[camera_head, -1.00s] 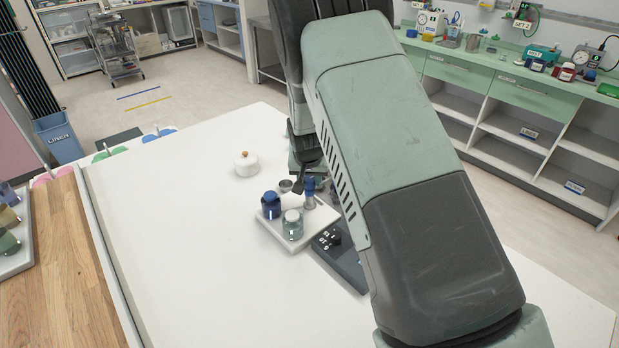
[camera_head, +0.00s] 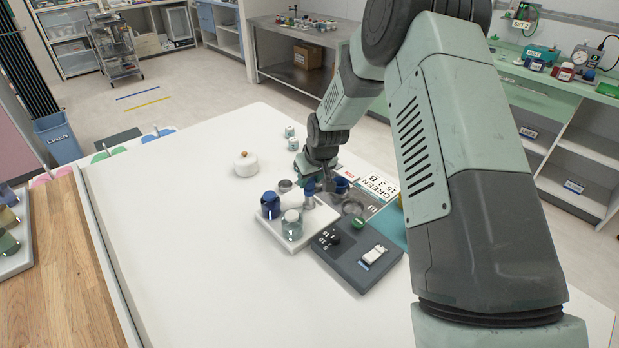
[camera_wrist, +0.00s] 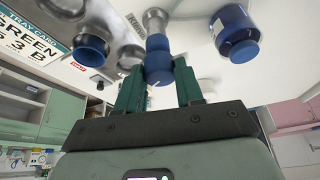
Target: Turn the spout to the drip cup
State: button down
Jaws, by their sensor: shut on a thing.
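A small upright fitting (camera_head: 309,196), metal with a blue top, stands at the back corner of the white tray (camera_head: 272,232). In the wrist view the blue fitting (camera_wrist: 158,62) is between my green fingers, and my gripper (camera_wrist: 158,88) is shut on it. In the head view my gripper (camera_head: 303,168) is low behind the tray, its fingertips mostly hidden. A small metal cup (camera_head: 285,185) stands left of the fitting, and a blue-lined cup (camera_head: 341,184) stands to its right. I cannot tell which is the drip cup, or which way a spout points.
A dark blue jar (camera_head: 271,206) and a clear, pale-lidded jar (camera_head: 292,226) stand on the tray close by. A dark panel (camera_head: 352,270) with a green knob lies to the right. A white lidded pot (camera_head: 246,164) stands left. The table's left side is clear.

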jog(key=n, duration=0.2)
jog(key=n+g+y, duration=0.1)
jog(key=n, duration=0.2)
jog(key=shift+w+d+n+g+y, duration=0.1)
jog(key=shift+d+n+g+y, duration=0.1)
jog(key=shift+n+g+y, duration=0.1)
jog(key=n+g, duration=0.1)
jog(key=n, duration=0.3)
jog(key=shift+w+n+g, duration=0.1)
jog(key=shift+n+g, duration=0.3)
jog(key=c, duration=0.7)
grip_release()
jog(key=shift+y, duration=0.3)
jog(key=shift+r, duration=0.1)
jog(key=v, duration=1)
jog(key=shift+w+r, duration=0.1)
jog(key=shift+r, duration=0.2)
